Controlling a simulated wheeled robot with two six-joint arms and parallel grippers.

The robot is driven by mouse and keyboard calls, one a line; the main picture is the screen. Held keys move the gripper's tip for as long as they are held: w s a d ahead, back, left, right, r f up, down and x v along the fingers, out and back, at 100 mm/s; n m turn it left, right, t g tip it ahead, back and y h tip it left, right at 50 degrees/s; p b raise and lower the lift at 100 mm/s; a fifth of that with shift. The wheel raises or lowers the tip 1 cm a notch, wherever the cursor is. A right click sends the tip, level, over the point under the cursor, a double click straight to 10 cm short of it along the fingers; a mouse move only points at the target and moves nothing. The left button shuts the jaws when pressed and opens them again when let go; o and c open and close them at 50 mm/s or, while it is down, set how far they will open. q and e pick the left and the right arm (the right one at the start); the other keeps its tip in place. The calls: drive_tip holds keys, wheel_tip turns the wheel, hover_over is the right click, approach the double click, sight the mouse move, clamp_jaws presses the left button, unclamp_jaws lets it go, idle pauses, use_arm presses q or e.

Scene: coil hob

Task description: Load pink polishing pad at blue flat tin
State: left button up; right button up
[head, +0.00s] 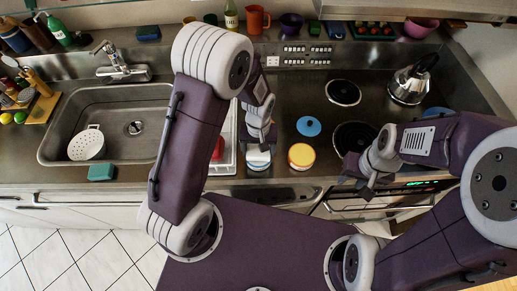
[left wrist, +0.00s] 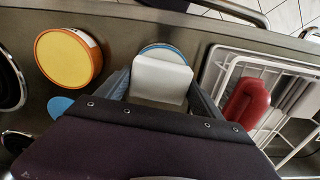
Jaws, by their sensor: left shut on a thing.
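My left gripper (head: 258,142) is shut on a small whitish pad (left wrist: 160,80), which does not look pink here. The pad shows between the two fingers in the left wrist view. A round blue tin (head: 258,166) stands on the counter's front strip, under the gripper in the head view. Its blue rim (left wrist: 166,47) shows behind the pad in the left wrist view; I cannot tell whether pad and tin touch. My right gripper (head: 366,175) is empty near the counter's front edge at the right, its fingers apart.
A yellow-orange tin (head: 301,156) stands close to the right of the blue tin. A white rack (left wrist: 226,72) with a red item (left wrist: 247,102) is on the other side. A kettle (head: 410,82) stands at the back right.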

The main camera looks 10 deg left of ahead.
use_arm(q)
drive_tip(key=shift+s, duration=0.1)
wheel_tip(320, 180, up, 7)
drive_tip(key=p, duration=0.6)
drive_tip(key=shift+r+p, duration=0.1)
drive_tip(key=shift+p, duration=0.25)
idle(0.5)
